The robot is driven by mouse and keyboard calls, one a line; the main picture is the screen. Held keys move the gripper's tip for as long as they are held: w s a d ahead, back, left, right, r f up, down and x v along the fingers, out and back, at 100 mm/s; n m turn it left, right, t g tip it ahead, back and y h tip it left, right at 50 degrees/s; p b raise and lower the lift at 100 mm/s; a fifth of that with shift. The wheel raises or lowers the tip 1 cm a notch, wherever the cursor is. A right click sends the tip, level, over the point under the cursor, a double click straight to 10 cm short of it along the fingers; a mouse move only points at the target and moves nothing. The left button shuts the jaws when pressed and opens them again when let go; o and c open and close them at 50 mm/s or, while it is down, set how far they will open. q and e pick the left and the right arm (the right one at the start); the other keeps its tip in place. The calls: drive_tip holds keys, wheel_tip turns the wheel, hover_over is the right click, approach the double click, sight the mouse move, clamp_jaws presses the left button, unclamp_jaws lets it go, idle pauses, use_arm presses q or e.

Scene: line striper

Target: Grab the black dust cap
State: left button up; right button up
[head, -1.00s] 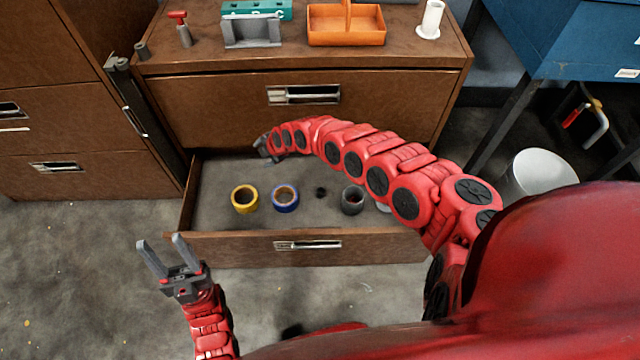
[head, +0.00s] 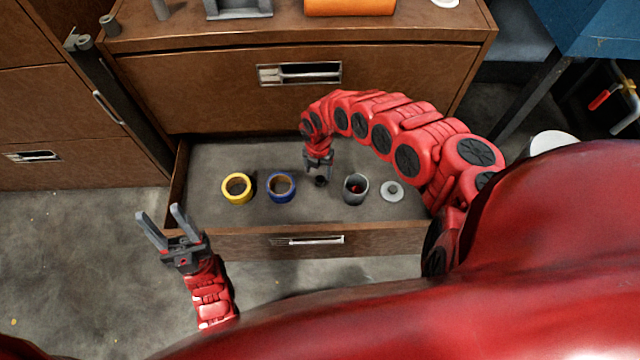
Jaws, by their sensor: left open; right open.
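The small black dust cap (head: 320,181) lies on the floor of the open drawer (head: 225,158), between the blue tape roll and the dark grey cup. My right gripper (head: 318,172) is open and points down right at the cap, its fingers just above or beside it. I cannot tell whether the fingers touch the cap. My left gripper (head: 160,228) is open and empty, in front of the drawer's left front corner, outside it.
In the drawer are a yellow tape roll (head: 237,188), a blue tape roll (head: 281,187), a dark grey cup (head: 355,188) and a light grey disc (head: 391,191). The drawer's front wall (head: 350,239) stands nearest me. An orange tray (head: 350,6) sits on the cabinet top.

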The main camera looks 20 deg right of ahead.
drive_tip(key=f+b, duration=0.1)
drive_tip(key=f, duration=0.1)
drive_tip(key=f+b, duration=0.1)
drive_tip(key=f, duration=0.1)
drive_tip(key=f+b, duration=0.1)
drive_tip(key=f, duration=0.1)
drive_tip(key=shift+d+f, duration=0.1)
drive_tip(key=shift+d, duration=0.15)
clamp_jaws()
